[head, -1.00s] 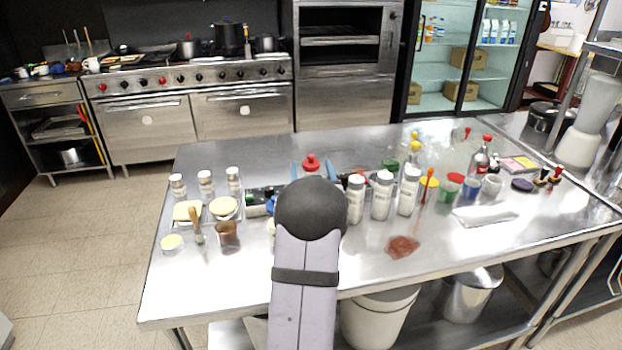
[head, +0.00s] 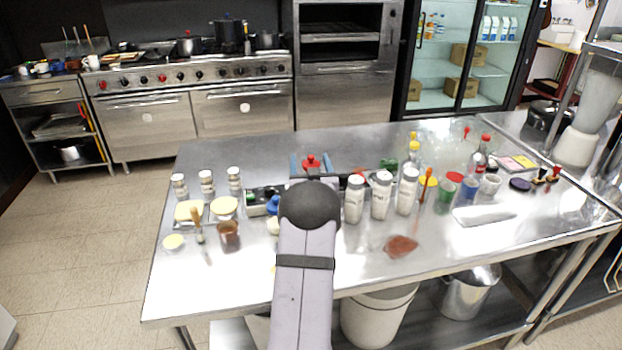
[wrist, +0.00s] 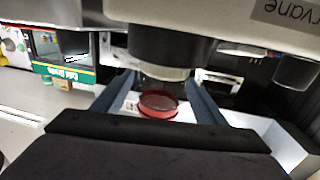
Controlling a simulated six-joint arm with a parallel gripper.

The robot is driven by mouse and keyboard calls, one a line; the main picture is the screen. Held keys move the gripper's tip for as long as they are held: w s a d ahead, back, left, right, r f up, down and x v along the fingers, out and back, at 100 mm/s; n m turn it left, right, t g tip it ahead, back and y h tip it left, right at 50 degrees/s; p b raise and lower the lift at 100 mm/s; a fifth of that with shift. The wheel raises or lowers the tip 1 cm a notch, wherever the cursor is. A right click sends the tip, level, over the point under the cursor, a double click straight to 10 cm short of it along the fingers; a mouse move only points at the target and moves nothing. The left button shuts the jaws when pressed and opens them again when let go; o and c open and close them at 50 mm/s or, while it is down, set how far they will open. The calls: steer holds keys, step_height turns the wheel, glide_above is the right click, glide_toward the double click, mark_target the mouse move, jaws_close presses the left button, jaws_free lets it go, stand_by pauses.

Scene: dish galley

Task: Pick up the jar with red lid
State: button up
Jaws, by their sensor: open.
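The jar with red lid (wrist: 158,104) shows in the wrist view between my two blue-grey fingers, with gaps on both sides. Its lid faces the camera; most of its body is hidden. In the head view a red top (head: 311,161), seemingly this jar's, shows between the blue fingertips. My gripper (head: 311,166) is open, past the middle of the steel table, with its fingers on either side of the red top. My own arm hides what lies below it.
A dark box with green (head: 262,199) is close on the left. Cups (head: 470,188) and bottles (head: 483,153) crowd the right side. The table's front left (head: 190,290) is clear.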

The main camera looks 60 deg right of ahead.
steer(key=c, duration=1.5)
steer(key=shift+r, duration=0.15)
step_height(320, 180, up, 10)
steer(key=shift+f+b, duration=0.1)
steer(key=shift+b, duration=0.6)
steer(key=shift+a, duration=0.1)
